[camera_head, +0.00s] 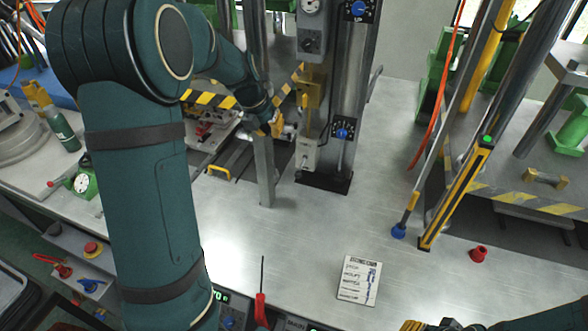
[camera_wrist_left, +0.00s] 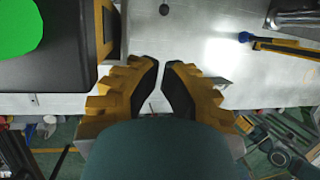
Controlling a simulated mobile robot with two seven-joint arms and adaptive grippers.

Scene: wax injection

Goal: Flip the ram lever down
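Two blue-knobbed controls on black plates are on the steel press column in the head view: an upper one (camera_head: 358,9), with lettering that looks like "UP", and a lower one (camera_head: 342,133). I cannot tell for certain which is the ram lever. My left gripper (camera_head: 276,127) is left of the lower knob, beside a pale control box, and appears apart from the knob. In the left wrist view its yellow fingers (camera_wrist_left: 160,68) have their tips almost together, with nothing visible between them. My right gripper (camera_head: 432,325) is only partly visible at the bottom edge.
The pale box (camera_head: 306,154) and a steel post (camera_head: 264,170) stand close to my left gripper. A printed card (camera_head: 358,280) and a red cap (camera_head: 478,254) lie on the bench. A yellow-black bar (camera_head: 457,195) leans at right. The bench front is mostly clear.

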